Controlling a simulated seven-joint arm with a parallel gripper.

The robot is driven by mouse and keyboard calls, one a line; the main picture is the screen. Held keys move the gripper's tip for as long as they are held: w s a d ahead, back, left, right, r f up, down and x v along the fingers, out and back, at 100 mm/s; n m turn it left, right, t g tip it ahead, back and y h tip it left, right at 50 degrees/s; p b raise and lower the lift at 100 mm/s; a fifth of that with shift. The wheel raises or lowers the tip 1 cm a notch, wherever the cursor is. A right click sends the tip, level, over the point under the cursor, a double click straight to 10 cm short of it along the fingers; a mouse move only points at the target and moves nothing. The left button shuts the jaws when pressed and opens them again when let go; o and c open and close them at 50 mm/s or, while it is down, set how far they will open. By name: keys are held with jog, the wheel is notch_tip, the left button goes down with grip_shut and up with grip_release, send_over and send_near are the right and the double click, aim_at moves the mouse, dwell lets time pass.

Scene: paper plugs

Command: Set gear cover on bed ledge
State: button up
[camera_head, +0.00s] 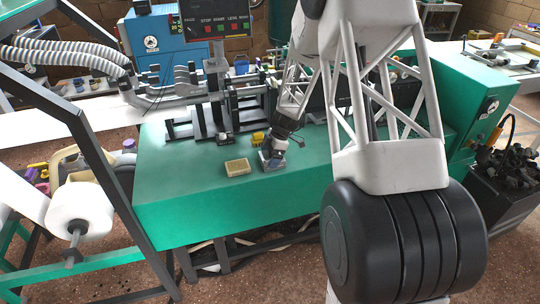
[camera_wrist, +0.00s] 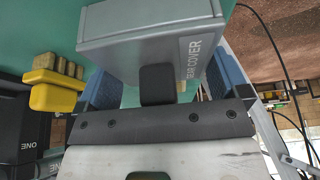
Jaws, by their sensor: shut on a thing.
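The gear cover (camera_wrist: 150,30) is a grey box with "GEAR COVER" on its side. It fills the top middle of the wrist view, between the blue finger pads of my gripper (camera_wrist: 160,82). In the head view my gripper (camera_head: 272,158) points down at the green bed ledge (camera_head: 190,195), just right of a small yellowish box. The cover (camera_head: 268,163) shows there only as a small grey shape at the fingertips, low over the ledge. I cannot tell whether it touches the surface.
A yellowish open box (camera_head: 237,167) sits left of my gripper on the green top. A yellow block (camera_head: 258,138) stands behind it, beside the black and grey machine frame (camera_head: 210,100). The green top at the left front is clear. A paper roll (camera_head: 82,215) hangs at the far left.

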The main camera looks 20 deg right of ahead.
jog(key=shift+f, duration=0.1)
jog(key=o, duration=0.7)
jog(key=v, duration=1.2)
jog(key=shift+d, duration=0.1)
dwell(0.4)
